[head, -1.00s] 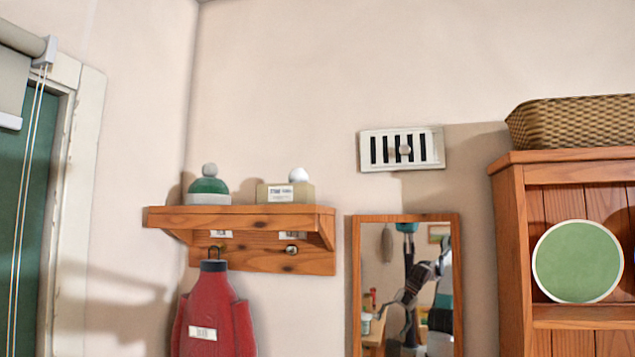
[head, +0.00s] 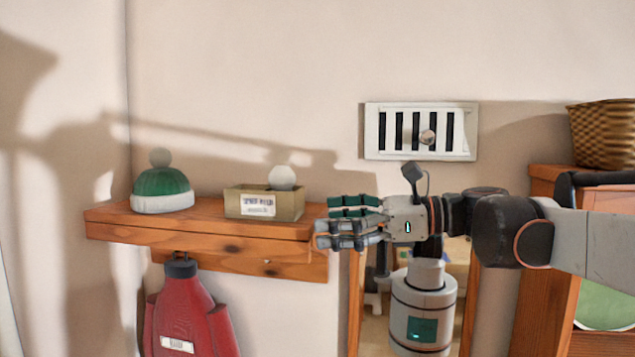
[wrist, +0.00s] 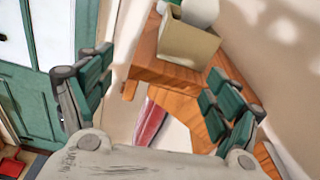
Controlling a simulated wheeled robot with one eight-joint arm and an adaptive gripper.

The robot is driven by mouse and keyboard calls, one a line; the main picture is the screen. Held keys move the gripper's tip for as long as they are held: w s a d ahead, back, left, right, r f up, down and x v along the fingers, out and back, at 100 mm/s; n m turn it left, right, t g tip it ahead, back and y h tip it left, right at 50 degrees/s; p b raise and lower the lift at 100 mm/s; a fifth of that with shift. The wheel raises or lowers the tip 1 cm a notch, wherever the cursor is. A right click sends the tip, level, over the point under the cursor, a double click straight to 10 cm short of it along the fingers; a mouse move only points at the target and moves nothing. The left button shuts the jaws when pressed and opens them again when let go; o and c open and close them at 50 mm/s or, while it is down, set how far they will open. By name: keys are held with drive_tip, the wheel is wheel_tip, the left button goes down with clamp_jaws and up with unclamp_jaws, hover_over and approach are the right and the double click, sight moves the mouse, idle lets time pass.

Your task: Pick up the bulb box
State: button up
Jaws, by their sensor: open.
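The bulb box (head: 264,204) is a small tan open box with a white label and a round white bulb (head: 282,177) showing above its rim. It stands on the wooden wall shelf (head: 205,226), near the shelf's right end. My gripper (head: 332,226) is open and empty, just right of the box, with its fingers pointing left at the shelf's right end. In the wrist view the box (wrist: 186,42) and bulb (wrist: 199,10) are ahead at the top, beyond and between the spread fingers (wrist: 160,100).
A green and white bobble hat (head: 162,188) sits on the shelf left of the box. A red garment (head: 185,315) hangs below. A vent (head: 420,131) is on the wall above my gripper. A wooden cabinet (head: 545,250) with a basket (head: 603,135) stands at the right.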

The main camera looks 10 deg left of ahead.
sight(300, 190)
drive_tip(key=w+r+m+y+p, duration=0.1)
drive_tip(key=w+r, duration=0.2)
drive_tip(key=r, duration=0.1)
drive_tip(key=a, duration=0.2)
drive_tip(key=a+p, duration=0.1)
drive_tip(key=a, duration=0.2)
drive_tip(key=a+p, duration=0.1)
drive_tip(key=a, duration=0.2)
drive_tip(key=shift+w+r, duration=0.25)
drive_tip(key=shift+w, duration=0.05)
drive_tip(key=a+p, duration=0.1)
drive_tip(key=a, duration=0.1)
drive_tip(key=w+a+p, duration=0.1)
drive_tip(key=a, duration=0.2)
drive_tip(key=shift+a, duration=0.15)
drive_tip(key=c, duration=1)
